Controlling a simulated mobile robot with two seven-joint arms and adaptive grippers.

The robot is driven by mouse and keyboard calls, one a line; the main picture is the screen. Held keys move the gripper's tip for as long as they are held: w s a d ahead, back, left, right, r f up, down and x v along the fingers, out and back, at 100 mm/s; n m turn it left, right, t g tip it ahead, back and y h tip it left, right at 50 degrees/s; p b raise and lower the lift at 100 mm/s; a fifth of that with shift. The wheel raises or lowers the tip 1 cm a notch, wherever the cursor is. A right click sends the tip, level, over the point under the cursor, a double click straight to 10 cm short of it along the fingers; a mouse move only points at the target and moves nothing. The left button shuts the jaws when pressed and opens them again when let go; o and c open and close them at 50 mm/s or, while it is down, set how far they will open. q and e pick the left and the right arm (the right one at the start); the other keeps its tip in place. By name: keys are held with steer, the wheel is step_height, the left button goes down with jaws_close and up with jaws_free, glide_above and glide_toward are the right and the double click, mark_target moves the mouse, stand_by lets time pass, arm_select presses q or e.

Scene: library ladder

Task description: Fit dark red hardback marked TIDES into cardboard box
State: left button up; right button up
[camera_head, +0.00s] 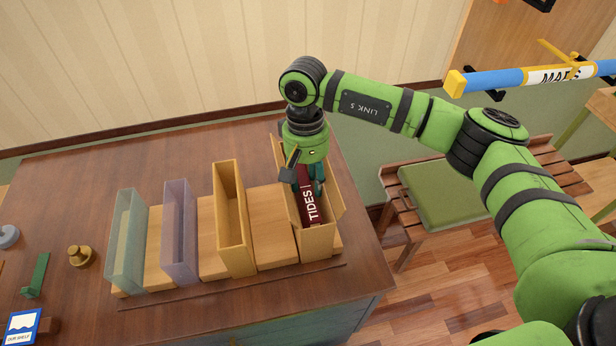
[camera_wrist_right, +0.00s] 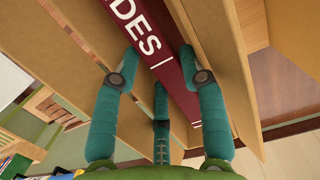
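The dark red hardback marked TIDES (camera_head: 308,200) is between the walls of the cardboard box (camera_head: 318,243), the rightmost box on the table, with its lettered spine facing up. My right gripper (camera_head: 312,184) is over the box, pointing down, with its teal fingers on the book. In the right wrist view the fingers (camera_wrist_right: 158,55) touch both sides of the book (camera_wrist_right: 150,40), and tan box walls (camera_wrist_right: 236,70) stand on either side. The book's lower edge is hidden, so I cannot tell whether it touches the box floor. My left gripper is not in view.
A yellow box (camera_head: 231,225), a purple box (camera_head: 180,230) and a pale green box (camera_head: 128,245) stand left of the cardboard box, with wooden blocks between. A brass knob (camera_head: 80,257) is farther left.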

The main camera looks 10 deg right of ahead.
steer(key=shift+r+p, duration=0.4)
steer(key=shift+p, duration=0.05)
steer(key=shift+a+r+p, duration=0.1)
steer(key=shift+r+p, duration=0.35)
steer(key=shift+p, duration=0.2)
steer(key=r+b, duration=0.2)
steer(key=shift+w+r+b, duration=0.2)
steer(key=shift+w+b, duration=0.1)
steer(key=shift+b, duration=0.05)
step_height(320, 180, up, 9)
steer(key=b, duration=0.3)
steer(key=shift+w, duration=0.45)
